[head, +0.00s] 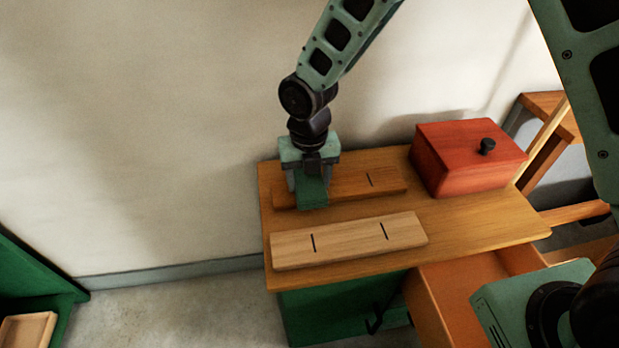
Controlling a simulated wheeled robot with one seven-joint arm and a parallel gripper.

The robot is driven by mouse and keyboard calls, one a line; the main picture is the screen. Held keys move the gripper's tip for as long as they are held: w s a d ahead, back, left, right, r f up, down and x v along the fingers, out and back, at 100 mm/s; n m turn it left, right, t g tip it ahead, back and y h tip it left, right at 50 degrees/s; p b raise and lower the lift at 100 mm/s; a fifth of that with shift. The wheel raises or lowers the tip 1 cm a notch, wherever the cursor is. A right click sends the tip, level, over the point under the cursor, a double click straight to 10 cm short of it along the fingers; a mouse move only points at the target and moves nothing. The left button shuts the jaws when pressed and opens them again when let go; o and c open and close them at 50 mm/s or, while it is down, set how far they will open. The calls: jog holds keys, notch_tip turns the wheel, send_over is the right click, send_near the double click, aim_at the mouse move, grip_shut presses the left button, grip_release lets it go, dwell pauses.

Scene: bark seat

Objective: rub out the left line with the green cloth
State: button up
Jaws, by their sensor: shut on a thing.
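My gripper (311,174) points down and is shut on the green cloth (313,194), over the left part of the darker back board (345,187). I cannot tell whether the cloth touches the board. One dark line (370,180) shows on this board, right of the cloth; whatever is under the cloth is hidden. The paler front board (348,246) lies nearer, with a left line (313,242) and a right line (384,231), both uncovered.
A red box (465,165) with a black knob stands at the right back of the wooden tabletop (478,230). An open drawer (465,290) sticks out below the front edge. A pale wall is close behind. Some tabletop right of the front board is bare.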

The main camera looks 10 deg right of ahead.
jog(key=shift+w+r+p, duration=0.1)
jog(key=shift+w+p, duration=0.45)
jog(key=shift+w, duration=0.4)
jog(key=shift+s+p, duration=0.4)
jog(key=shift+s, duration=1.1)
jog(key=shift+w+p, duration=1)
jog(key=shift+w, duration=0.5)
jog(key=shift+s+p, duration=0.35)
jog(key=shift+s, duration=1.2)
